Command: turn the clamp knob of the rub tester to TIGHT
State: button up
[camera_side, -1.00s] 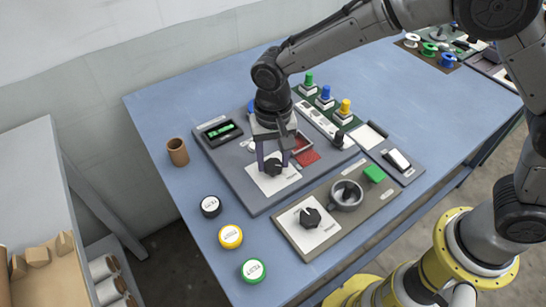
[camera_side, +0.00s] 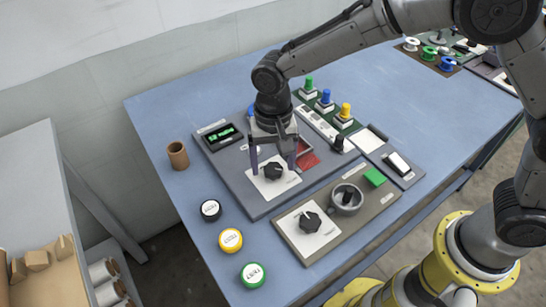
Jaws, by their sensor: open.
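A dark clamp knob (camera_side: 273,172) sits on a white plate on the large grey panel (camera_side: 262,206). My gripper (camera_side: 273,163) is open over this knob, with one finger on its left and one on its right, both apart from it in the picture. A second dark knob (camera_side: 310,222) sits on a white plate on the tan-edged panel (camera_side: 345,240) in front. The lettering is too small to read, so I cannot tell which panel is the rub tester or where either knob points.
A round grey dial (camera_side: 347,200) and a green block (camera_side: 375,177) are on the front panel. Black, yellow and green round caps (camera_side: 230,240) lie left of it. A brown cup (camera_side: 177,155) stands at the left. Buttons (camera_side: 326,97) stand behind my gripper.

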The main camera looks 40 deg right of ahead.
aim_at(274, 167)
notch_tip(274, 167, up, 14)
dwell(0.5)
jog(key=shift+f, duration=0.1)
jog(key=s+d+r+m+t, duration=0.1)
jog(key=s+d+r+t, duration=0.1)
jog(key=s+d+r, duration=0.35)
jog(key=s+d+r+m+t, duration=0.1)
jog(key=s+d+r, duration=0.1)
jog(key=d+r, duration=0.65)
jog(key=s+d+f+n+t, duration=0.1)
jog(key=s+d+f+n, duration=0.2)
jog(key=s, duration=0.4)
jog(key=s+d+f+n+t, duration=0.1)
jog(key=s+d+f+n, duration=0.3)
jog(key=s+d+f, duration=0.2)
notch_tip(274, 167, down, 2)
jog(key=shift+s+d+f+t, duration=0.25)
jog(key=shift+s+t, duration=0.05)
jog(key=shift+s, duration=0.4)
